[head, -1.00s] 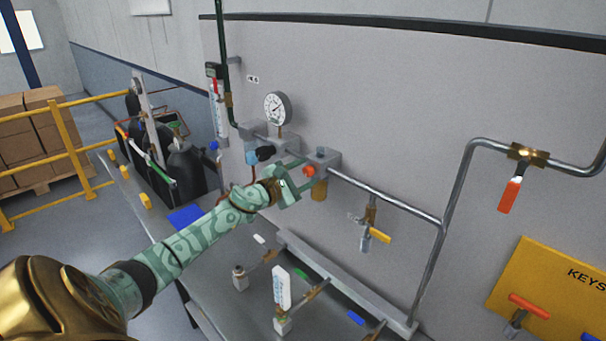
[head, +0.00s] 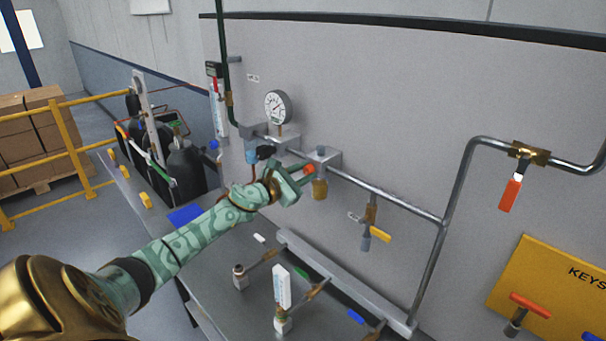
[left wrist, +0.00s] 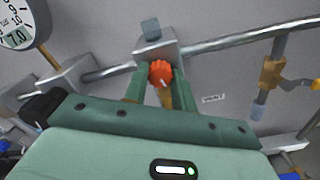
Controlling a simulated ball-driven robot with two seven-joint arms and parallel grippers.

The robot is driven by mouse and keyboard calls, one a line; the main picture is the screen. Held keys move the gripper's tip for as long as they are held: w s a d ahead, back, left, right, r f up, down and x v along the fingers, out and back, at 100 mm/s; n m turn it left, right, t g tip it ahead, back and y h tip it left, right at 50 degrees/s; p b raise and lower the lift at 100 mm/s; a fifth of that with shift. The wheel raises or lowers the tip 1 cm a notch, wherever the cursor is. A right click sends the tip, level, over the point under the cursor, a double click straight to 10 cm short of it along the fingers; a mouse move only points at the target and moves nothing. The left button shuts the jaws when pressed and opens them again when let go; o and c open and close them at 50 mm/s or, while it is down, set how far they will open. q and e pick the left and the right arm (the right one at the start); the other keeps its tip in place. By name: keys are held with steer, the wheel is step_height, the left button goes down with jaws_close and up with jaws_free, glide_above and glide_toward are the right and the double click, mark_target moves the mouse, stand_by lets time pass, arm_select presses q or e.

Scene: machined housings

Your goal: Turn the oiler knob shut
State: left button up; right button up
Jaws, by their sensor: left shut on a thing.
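The oiler knob is a small orange-red knob (head: 309,169) on the front of a grey metal block (head: 330,158), with an amber bowl (head: 320,189) below the block. My left gripper (head: 303,174) is at the knob, its green fingers shut on it. In the left wrist view the orange knob (left wrist: 160,73) sits between the two green fingertips (left wrist: 160,84), under the block (left wrist: 155,46); a pale mark shows on its face. The amber bowl is partly hidden there behind the knob. My right gripper is in neither view.
A round gauge (head: 278,106) stands left of the block. A steel pipe (head: 385,196) runs right from it, with a yellow-handled valve (head: 379,234) below. Small fittings, including a white-plated one (head: 282,287), stand on the grey bench beneath. An orange-handled valve (head: 511,192) hangs farther right.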

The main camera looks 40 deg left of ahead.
arm_select(q)
steer(key=n, duration=0.4)
steer(key=shift+n, duration=0.3)
steer(key=n, duration=0.3)
steer(key=shift+r+n+p, duration=0.1)
steer(key=shift+n+p, duration=0.25)
steer(key=shift+n, duration=0.05)
steer(key=n+p, duration=0.1)
steer(key=n, duration=0.3)
steer(key=n+p, duration=0.1)
steer(key=n, duration=0.3)
steer(key=n+p, duration=0.1)
steer(key=n, duration=0.2)
steer(key=shift+n+p, duration=0.35)
steer(key=shift+n, duration=0.05)
steer(key=n+p, duration=0.2)
steer(key=n, duration=0.2)
steer(key=shift+a+n, duration=0.1)
steer(key=shift+n, duration=0.2)
steer(key=n+p, duration=0.1)
steer(key=n, duration=0.3)
steer(key=shift+p, duration=0.35)
steer(key=shift+n+p, duration=0.65)
steer(key=shift+n, duration=1.35)
